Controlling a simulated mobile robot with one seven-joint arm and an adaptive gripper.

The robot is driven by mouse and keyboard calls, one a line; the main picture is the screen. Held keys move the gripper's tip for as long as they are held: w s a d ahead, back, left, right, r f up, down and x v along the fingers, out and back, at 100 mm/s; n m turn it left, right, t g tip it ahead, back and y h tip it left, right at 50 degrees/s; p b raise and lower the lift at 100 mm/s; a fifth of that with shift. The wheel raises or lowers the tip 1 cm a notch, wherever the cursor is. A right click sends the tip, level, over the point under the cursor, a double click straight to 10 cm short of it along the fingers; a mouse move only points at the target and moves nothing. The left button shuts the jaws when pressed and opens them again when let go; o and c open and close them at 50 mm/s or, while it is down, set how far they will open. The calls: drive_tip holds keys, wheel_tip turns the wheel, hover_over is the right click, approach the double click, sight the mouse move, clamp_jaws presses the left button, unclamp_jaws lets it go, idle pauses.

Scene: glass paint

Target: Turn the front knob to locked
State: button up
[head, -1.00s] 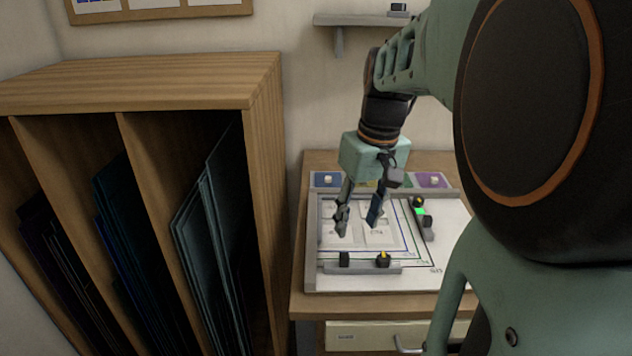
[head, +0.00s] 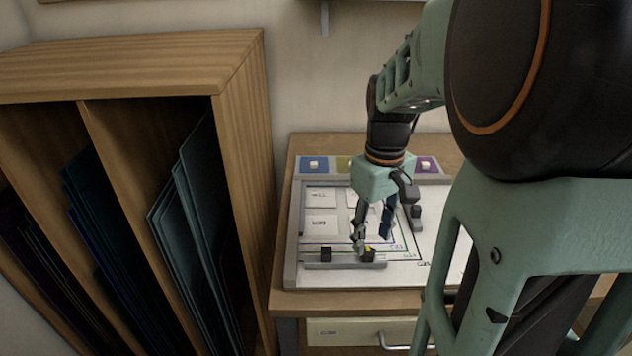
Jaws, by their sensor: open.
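The front knob (head: 369,254) is a small dark block with a bit of yellow on top. It sits at the right end of the grey front bar (head: 343,265) on the white board (head: 405,272). My gripper (head: 372,244) points down just above and behind the knob, fingers apart. The left finger is close to the knob's left side and partly overlaps it in the picture. I cannot tell whether it touches. The knob's exact turn is too small to tell. The side bar's knob is mostly hidden behind my gripper.
A second dark block (head: 325,254) stands at the front bar's left end. White labelled tiles (head: 320,224) lie on the board. Coloured pads with white pieces (head: 314,164) line the back. A wooden rack (head: 243,150) of glass sheets stands left; a drawer (head: 350,331) is below.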

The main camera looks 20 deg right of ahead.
sight(370, 252)
drive_tip(key=shift+f, duration=2.1)
drive_tip(key=shift+c, duration=0.5)
clamp_jaws()
